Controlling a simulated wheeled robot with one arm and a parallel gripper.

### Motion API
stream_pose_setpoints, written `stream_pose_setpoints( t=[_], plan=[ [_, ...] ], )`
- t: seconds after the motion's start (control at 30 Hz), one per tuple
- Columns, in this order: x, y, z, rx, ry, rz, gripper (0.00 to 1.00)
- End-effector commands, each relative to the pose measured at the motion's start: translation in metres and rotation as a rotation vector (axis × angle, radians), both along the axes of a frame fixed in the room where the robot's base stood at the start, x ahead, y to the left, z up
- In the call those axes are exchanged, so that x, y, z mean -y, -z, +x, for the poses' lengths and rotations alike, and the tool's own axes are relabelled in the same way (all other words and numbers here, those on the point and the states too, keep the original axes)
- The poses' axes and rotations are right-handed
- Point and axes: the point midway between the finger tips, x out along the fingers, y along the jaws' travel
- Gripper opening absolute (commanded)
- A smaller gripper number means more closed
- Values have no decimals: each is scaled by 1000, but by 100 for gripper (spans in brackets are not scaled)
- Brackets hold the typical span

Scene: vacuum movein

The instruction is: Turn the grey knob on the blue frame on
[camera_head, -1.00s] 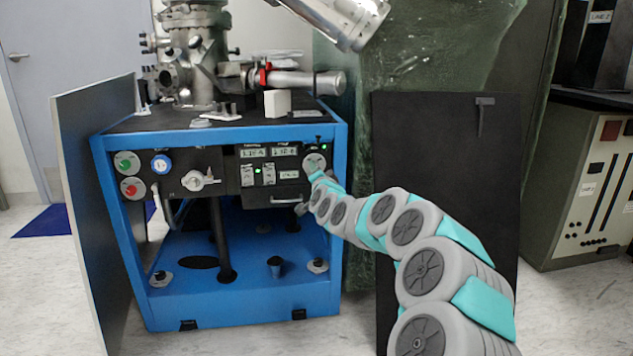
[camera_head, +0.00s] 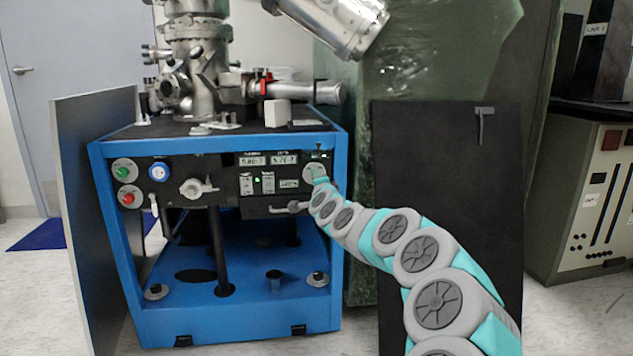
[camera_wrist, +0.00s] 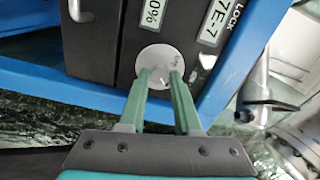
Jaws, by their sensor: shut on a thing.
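The grey knob (camera_head: 314,171) is a round dial at the upper right of the black panel on the blue frame (camera_head: 337,215). In the wrist view the knob (camera_wrist: 158,60) lies at the tips of my gripper (camera_wrist: 162,78). The two green fingers are shut on the knob, one on each side of its lower part. A small mark and tiny lettering show on its face, too small to read surely. In the head view my arm reaches in from the lower right, and the fingertips are hard to make out against the panel.
Small displays (camera_head: 268,159) and switches sit left of the knob. Green (camera_head: 124,169) and red (camera_head: 129,196) buttons are at the panel's left. A black board (camera_head: 445,220) stands right of the frame, behind my arm. A grey side panel (camera_head: 95,220) stands open at the left.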

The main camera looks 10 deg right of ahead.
Motion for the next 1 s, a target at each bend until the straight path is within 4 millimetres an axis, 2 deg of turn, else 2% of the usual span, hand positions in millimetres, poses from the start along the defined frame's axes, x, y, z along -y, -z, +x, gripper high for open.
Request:
stream_pose_setpoints(
  t=[0.2, 0.23, 0.47, 0.8, 1.0],
  plan=[
    [1, 1, 0, -2, 0, 1, 0],
    [1, 1, 0, -2, 0, 1, 34],
    [1, 1, 0, -1, 1, 0, 60],
    [0, 0, -2, -1, 0, 0, 62],
    [2, -2, -15, 1, 2, 1, 62]
  ],
)
